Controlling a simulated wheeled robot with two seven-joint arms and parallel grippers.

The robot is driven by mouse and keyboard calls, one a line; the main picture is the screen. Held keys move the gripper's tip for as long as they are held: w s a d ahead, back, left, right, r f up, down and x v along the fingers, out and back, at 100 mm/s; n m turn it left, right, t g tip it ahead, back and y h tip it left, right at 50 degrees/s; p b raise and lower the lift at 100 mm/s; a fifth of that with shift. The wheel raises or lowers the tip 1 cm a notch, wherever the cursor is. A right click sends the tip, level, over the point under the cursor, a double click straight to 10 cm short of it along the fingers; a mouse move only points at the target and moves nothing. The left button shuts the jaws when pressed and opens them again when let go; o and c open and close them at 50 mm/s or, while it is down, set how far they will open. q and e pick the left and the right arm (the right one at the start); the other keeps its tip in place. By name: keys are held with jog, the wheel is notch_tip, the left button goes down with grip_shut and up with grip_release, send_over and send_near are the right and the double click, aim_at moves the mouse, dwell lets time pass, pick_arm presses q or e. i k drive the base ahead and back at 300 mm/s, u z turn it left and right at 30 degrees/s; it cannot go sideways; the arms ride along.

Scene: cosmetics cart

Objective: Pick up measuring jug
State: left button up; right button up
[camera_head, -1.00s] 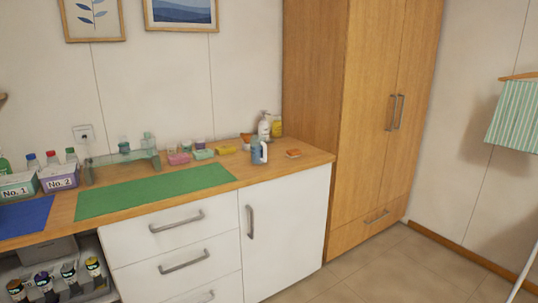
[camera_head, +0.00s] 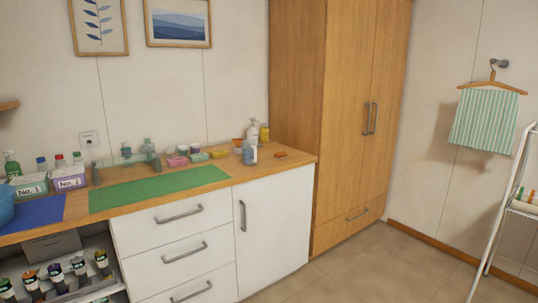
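A small blue-grey jug with a pale handle (camera_head: 250,153), which looks like the measuring jug, stands upright on the wooden counter (camera_head: 300,161) near its right end. It is small in the view, so markings on it cannot be made out. Neither of my grippers shows in the head view.
A green mat (camera_head: 155,187) covers the counter's middle. A tall wardrobe (camera_head: 345,120) adjoins the counter's right end. The floor (camera_head: 350,270) in front is clear.

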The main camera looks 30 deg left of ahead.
aim_at(249, 150)
jog(key=z, duration=0.05)
jog(key=i, duration=1.85)
jog(key=u, duration=0.95)
jog(key=i, duration=1.5)
jog(key=u, duration=1.2)
